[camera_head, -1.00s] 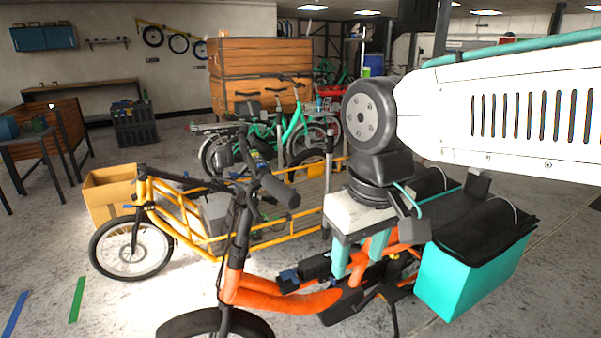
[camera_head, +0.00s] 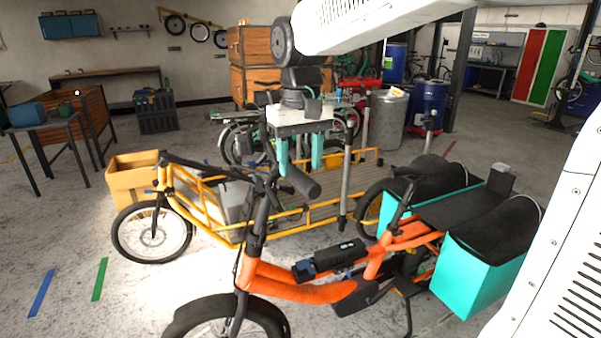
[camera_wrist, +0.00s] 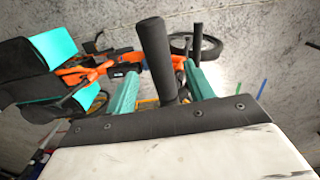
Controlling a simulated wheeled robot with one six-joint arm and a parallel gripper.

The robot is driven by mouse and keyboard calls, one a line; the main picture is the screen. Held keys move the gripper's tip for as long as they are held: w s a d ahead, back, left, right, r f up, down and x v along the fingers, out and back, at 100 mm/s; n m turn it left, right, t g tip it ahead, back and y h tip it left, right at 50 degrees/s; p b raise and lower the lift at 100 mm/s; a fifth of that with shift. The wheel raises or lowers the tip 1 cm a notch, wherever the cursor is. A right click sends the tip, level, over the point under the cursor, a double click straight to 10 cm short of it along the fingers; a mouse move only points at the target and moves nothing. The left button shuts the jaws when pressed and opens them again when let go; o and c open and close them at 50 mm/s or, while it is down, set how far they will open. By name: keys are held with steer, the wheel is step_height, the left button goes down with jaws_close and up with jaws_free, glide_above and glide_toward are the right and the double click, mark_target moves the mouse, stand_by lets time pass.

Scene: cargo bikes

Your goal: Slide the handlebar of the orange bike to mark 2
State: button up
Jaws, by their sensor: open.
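The orange bike (camera_head: 290,290) stands in the foreground, with its frame running left to right. Its black handlebar (camera_head: 301,182) is on a dark stem above the front wheel. My gripper (camera_head: 300,165) is open, its two teal fingers pointing down just above the handlebar grip. No numbered mark on the stem is legible.
A yellow cargo bike (camera_head: 235,235) stands close behind the orange one. Teal panniers (camera_head: 480,275) hang at the orange bike's rear. Blue (camera_head: 41,293) and green (camera_head: 99,279) stripes lie on open floor at left. Barrels (camera_head: 425,110) stand behind.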

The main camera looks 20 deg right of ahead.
mark_target(301, 173)
steer(key=shift+f, duration=1.55)
jaws_close()
steer(key=f, duration=0.2)
steer(key=a+f, duration=0.1)
steer(key=f, duration=0.2)
steer(key=shift+a+f, duration=0.35)
steer(key=shift+a, duration=0.05)
jaws_free()
steer(key=shift+r, duration=0.1)
